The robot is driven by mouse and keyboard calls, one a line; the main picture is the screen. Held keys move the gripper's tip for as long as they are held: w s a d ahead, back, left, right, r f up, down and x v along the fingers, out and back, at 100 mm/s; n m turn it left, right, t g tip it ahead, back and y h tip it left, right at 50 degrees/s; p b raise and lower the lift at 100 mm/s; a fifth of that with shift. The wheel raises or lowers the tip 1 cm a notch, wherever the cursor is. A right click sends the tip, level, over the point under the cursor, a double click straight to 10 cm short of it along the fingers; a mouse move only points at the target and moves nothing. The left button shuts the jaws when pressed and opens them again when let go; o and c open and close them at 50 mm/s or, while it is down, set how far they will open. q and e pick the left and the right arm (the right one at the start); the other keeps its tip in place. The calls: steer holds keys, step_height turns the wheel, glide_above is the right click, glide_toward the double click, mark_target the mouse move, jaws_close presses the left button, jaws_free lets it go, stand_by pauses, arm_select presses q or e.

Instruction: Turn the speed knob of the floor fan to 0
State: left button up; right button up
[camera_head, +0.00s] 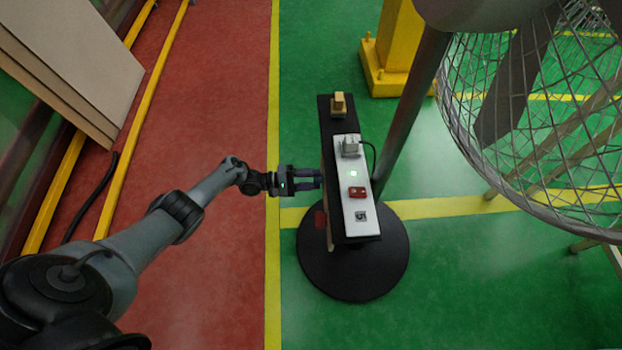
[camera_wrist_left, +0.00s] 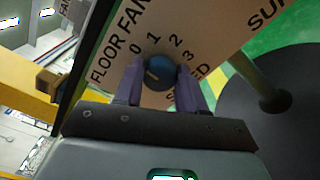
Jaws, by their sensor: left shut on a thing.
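The blue round speed knob (camera_wrist_left: 158,73) sits on the tan panel (camera_wrist_left: 215,30) lettered FLOOR FAN and SPEED, with the numbers 0, 1, 2 and 3 around its upper side. My left gripper (camera_head: 318,179) reaches the left face of the control box (camera_head: 329,140) on the fan's stand. In the left wrist view its two fingers (camera_wrist_left: 161,67) are shut on the knob, one on each side. I cannot tell clearly which number the knob points to. The knob is hidden in the head view. The floor fan (camera_head: 540,100) stands at the upper right.
A white strip (camera_head: 352,205) with a plug (camera_head: 350,146) and a red switch (camera_head: 358,193) tops the box. The black round base (camera_head: 350,275) is below. A yellow post (camera_head: 395,50) stands behind. Boards (camera_head: 75,55) lean at the left.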

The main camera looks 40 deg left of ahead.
arm_select(q)
steer(key=shift+n, duration=0.4)
steer(key=o, duration=1.1)
steer(key=shift+c, duration=0.2)
steer(key=v, duration=1.1)
